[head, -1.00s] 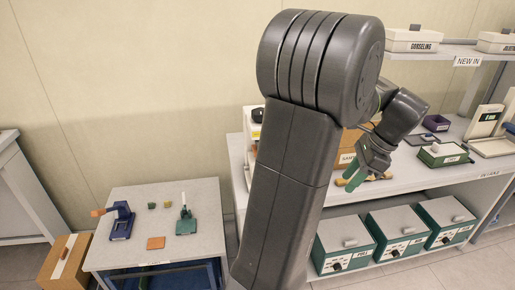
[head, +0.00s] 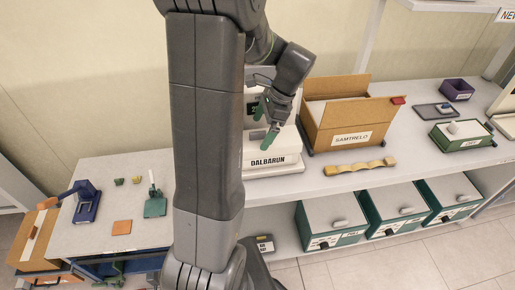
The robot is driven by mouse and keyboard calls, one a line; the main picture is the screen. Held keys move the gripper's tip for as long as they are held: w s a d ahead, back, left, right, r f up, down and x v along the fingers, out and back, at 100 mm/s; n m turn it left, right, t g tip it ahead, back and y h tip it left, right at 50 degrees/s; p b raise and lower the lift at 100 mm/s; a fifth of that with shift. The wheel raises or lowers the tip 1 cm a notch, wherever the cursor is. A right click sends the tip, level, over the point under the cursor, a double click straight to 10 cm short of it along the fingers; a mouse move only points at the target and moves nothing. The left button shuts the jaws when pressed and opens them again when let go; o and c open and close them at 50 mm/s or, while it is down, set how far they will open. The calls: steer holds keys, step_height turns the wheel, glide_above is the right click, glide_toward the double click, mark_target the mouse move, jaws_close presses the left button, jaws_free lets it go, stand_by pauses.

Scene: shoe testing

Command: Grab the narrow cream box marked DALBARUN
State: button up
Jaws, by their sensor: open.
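The cream box marked DALBARUN (head: 287,160) stands on the shelf's upper surface, its dark lettering on the front face. Its left part is hidden behind my arm, and my gripper covers some of its upper part. My gripper (head: 265,123) is open, its green fingers apart with nothing seen between them. It is in front of or above the box in the picture; I cannot tell whether it touches it.
An open brown box marked SAMTRELO (head: 350,138) stands just right. A wavy tan piece (head: 360,167) lies before it. A green tray (head: 461,135) is farther right. Green-fronted boxes (head: 335,217) fill the lower shelf. A low table (head: 120,205) with small items stands left.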

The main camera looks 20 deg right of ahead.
mark_target(260, 132)
steer(key=x, duration=0.3)
steer(key=shift+a+f, duration=0.2)
steer(key=c, duration=1.7)
steer(key=shift+r, duration=0.1)
